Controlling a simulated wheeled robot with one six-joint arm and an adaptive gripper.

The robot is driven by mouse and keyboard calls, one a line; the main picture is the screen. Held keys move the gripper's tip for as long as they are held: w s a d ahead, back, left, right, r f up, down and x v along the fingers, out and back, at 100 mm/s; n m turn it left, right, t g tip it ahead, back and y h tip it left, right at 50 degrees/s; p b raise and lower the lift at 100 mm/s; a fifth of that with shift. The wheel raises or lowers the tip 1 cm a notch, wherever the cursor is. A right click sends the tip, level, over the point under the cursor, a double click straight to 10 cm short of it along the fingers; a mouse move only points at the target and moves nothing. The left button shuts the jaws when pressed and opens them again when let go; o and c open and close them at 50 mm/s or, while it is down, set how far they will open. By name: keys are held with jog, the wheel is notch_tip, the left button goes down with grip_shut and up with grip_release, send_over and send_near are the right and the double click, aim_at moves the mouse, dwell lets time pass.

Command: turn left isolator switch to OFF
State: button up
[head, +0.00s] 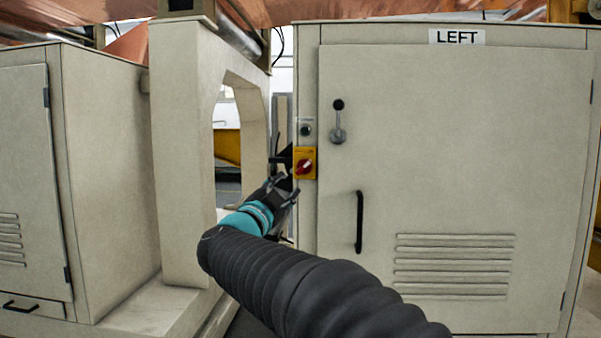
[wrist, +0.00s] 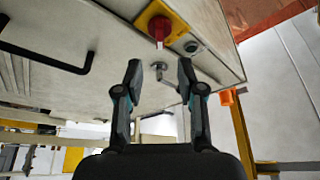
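The isolator switch is a red rotary knob (head: 304,167) on a yellow plate (head: 312,154), at the left edge of the cabinet marked LEFT (head: 457,37). The knob appears tilted off vertical; its position lettering is too small to read. My gripper (head: 283,166) is just left of and close to the switch in the head view. In the wrist view the red knob (wrist: 160,28) and yellow plate (wrist: 173,12) lie beyond the fingertips. My gripper (wrist: 159,70) is open there, with nothing held between its fingers and a gap to the knob.
A small round button (head: 305,130) is above the switch. A lever with a dark ball (head: 338,122) and a black door handle (head: 359,222) are on the cabinet door (head: 450,140). A pale arched frame (head: 180,150) stands left of my arm. An orange piece (wrist: 228,97) shows in the wrist view.

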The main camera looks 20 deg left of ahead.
aim_at(302, 169)
jog(key=x, duration=0.9)
jog(key=shift+w+p, duration=0.3)
jog(key=shift+w, duration=0.1)
grip_shut()
